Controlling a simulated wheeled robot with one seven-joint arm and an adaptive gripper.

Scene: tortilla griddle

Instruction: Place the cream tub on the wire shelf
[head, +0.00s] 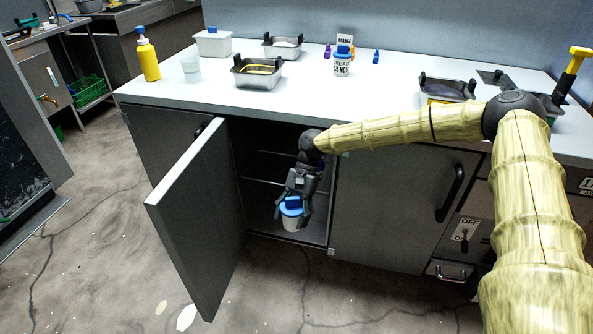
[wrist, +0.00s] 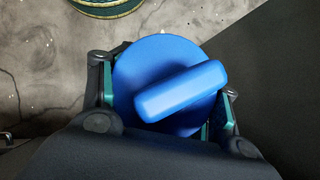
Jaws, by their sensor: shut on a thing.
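My gripper (head: 292,213) is shut on a white tub with a blue lid (head: 290,222), held upright and low in front of the open cabinet. No label shows on this tub. In the wrist view the blue lid (wrist: 145,65) with its raised bar handle sits between my two fingers. The wire shelf (head: 262,181) is a thin rack inside the dark cabinet, higher than the tub and partly hidden by my gripper.
The cabinet door (head: 190,215) is swung open to the left of my gripper. The cabinet floor (head: 262,222) looks clear. The white counter (head: 300,98) above holds metal pans, a yellow bottle (head: 148,60) and small bottles. A closed door (head: 395,210) is on the right.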

